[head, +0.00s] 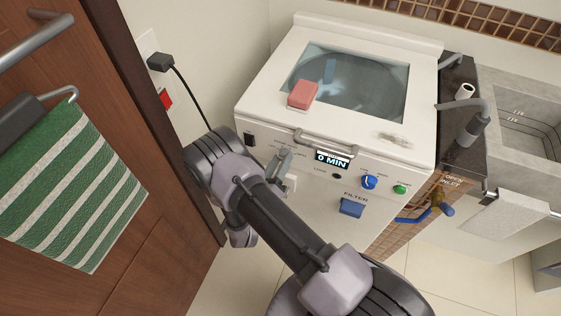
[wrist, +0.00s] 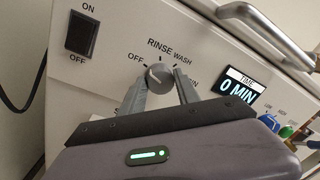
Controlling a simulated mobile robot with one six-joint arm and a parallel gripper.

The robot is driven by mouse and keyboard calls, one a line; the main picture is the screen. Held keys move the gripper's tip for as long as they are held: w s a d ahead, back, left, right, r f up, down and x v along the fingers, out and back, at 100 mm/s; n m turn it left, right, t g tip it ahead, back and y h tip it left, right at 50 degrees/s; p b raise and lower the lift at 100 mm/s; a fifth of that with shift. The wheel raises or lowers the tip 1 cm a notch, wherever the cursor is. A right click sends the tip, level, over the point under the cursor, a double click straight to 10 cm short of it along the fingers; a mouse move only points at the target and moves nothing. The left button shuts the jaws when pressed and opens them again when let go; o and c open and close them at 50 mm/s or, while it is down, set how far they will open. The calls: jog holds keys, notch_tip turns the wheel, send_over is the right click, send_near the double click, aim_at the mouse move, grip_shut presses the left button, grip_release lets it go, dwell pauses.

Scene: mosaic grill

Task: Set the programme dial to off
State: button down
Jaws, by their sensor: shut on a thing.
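The programme dial (wrist: 158,74) is a grey round knob on the white front panel of the machine, in the middle of the wrist view. The labels OFF, RINSE, WASH and a partly hidden SPIN are arranged around it. I cannot tell for sure which label it points at. My gripper (wrist: 160,85) has a finger on each side of the dial and is shut on it. In the head view my gripper (head: 284,161) is at the left part of the panel, and the dial is hidden behind it.
A black rocker switch (wrist: 82,33) is left of the dial, and the time display (wrist: 238,87) reading 0 MIN is on the right. A lid handle (head: 325,141) sticks out above the display. A pink block (head: 302,95) lies on the lid. A wooden door (head: 110,200) stands at left.

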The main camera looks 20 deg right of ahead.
jog(key=shift+n, duration=0.4)
jog(key=c, duration=0.9)
grip_release()
jog(key=p+v, duration=0.3)
jog(key=v, duration=1.4)
jog(key=shift+s, duration=0.3)
